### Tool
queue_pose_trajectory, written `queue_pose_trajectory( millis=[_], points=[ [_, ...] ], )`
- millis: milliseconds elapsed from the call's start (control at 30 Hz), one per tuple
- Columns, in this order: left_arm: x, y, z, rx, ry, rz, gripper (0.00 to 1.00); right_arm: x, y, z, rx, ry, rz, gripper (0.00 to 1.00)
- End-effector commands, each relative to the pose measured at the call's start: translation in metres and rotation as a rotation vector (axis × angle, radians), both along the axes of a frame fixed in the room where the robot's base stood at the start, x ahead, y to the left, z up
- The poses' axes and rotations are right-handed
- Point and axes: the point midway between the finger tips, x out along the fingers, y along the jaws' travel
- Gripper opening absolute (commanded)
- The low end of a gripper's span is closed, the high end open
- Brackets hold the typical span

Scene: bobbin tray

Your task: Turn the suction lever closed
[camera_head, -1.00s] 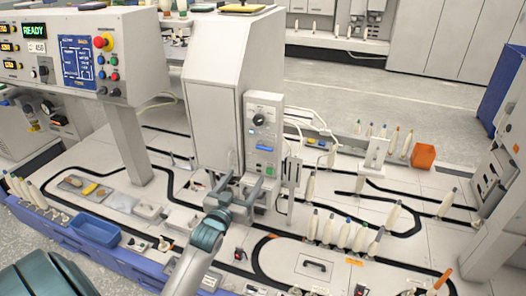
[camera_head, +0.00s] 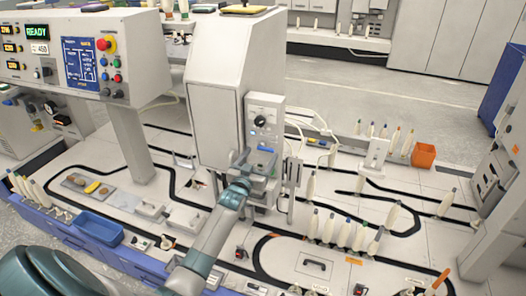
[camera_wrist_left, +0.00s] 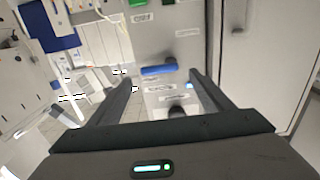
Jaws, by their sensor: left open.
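The blue lever (camera_head: 265,149), which I take for the suction lever, is on the front of the grey control box (camera_head: 264,112), below its round dial. In the left wrist view the lever (camera_wrist_left: 158,70) is a short blue bar lying nearly level. My left gripper (camera_head: 258,160) is open in front of the box, just below the lever in the head view. In the left wrist view its two fingers (camera_wrist_left: 162,78) stand apart on either side of the lever, which looks free of them. I cannot tell the remaining distance. My right gripper is not in view.
A tall grey cabinet (camera_head: 215,85) stands left of the control box. Upright bobbins (camera_head: 343,232) stand on the table (camera_head: 290,215) to the right.

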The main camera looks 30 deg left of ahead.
Motion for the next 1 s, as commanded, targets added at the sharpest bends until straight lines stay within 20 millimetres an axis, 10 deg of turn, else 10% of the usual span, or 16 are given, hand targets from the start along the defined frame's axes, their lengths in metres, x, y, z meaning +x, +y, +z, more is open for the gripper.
queue_pose_trajectory(
  millis=[667,867,1000],
  points=[
    [0.03,0.007,0.0,0.0,0.0,0.0,0.73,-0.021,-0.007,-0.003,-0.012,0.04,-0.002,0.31],
    [0.03,0.007,0.0,0.0,0.0,0.0,0.32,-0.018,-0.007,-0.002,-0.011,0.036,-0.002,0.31],
    [0.03,0.007,0.0,0.001,0.0,0.0,0.32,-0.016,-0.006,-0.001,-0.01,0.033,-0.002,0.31]
  ],
)
